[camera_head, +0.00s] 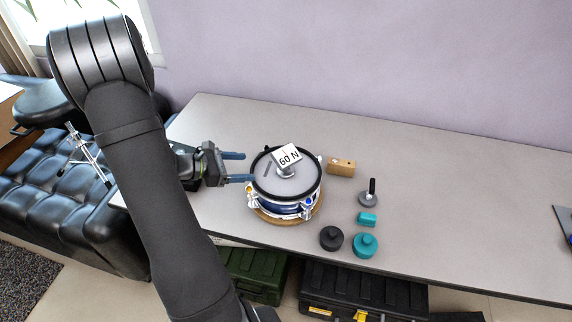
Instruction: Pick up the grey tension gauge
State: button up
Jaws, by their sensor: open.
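The grey tension gauge (285,171) stands on the top of a small blue drum (282,206). It has a round grey base and a tilted white plate reading "60 N". The drum has a black rim and a grey head, and it sits on a round wooden base (274,218). My gripper (240,167) is open, its two blue fingers pointing right toward the drum. The fingertips are at the drum's left side, left of the gauge. Nothing shows between the fingers. Whether the lower finger touches the drum rim, I cannot tell.
Right of the drum on the grey table (430,190) are a wooden block (341,168), a grey disc with a black handle (369,197), a small teal piece (367,219), a black knobbed weight (331,238) and a teal knobbed weight (365,245). The table's far right is mostly clear.

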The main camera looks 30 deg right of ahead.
aim_at(285, 168)
jog(key=x, duration=1.5)
jog(key=shift+w, duration=0.1)
jog(key=c, duration=1.3)
jog(key=shift+a+f, duration=0.15)
grip_shut()
